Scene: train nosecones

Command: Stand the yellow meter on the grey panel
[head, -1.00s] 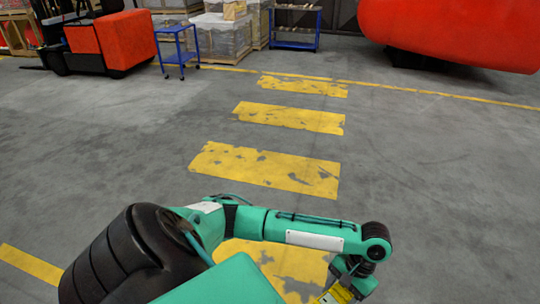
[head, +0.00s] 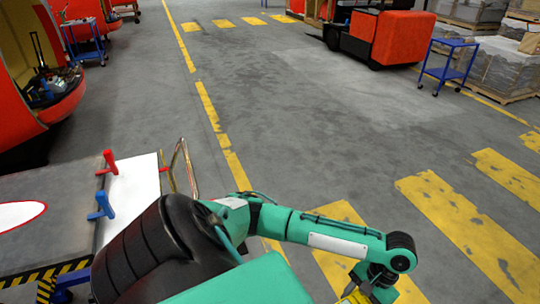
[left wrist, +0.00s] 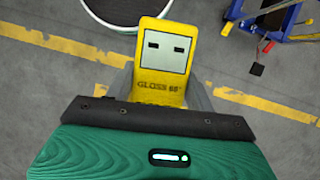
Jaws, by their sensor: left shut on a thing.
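The yellow meter (left wrist: 163,62), marked "GLOSS 60" with a pale display face, stands between the fingers of my left gripper (left wrist: 163,88) in the left wrist view. The gripper is shut on its lower part. In the head view only a bit of the meter (head: 354,298) shows at the bottom edge, below my left wrist. The grey panel (head: 70,187) lies at the lower left of the head view, with a red-edged white oval on it. My left gripper is well to the right of the panel, over open floor. My right gripper is not in view.
A red clamp (head: 108,163) and a blue clamp (head: 101,206) stand at the panel's right edge, beside a white board (head: 131,192). Red train nosecones are at the far left. A red forklift (head: 381,38) and a blue cart (head: 447,64) are far back. The middle floor is clear.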

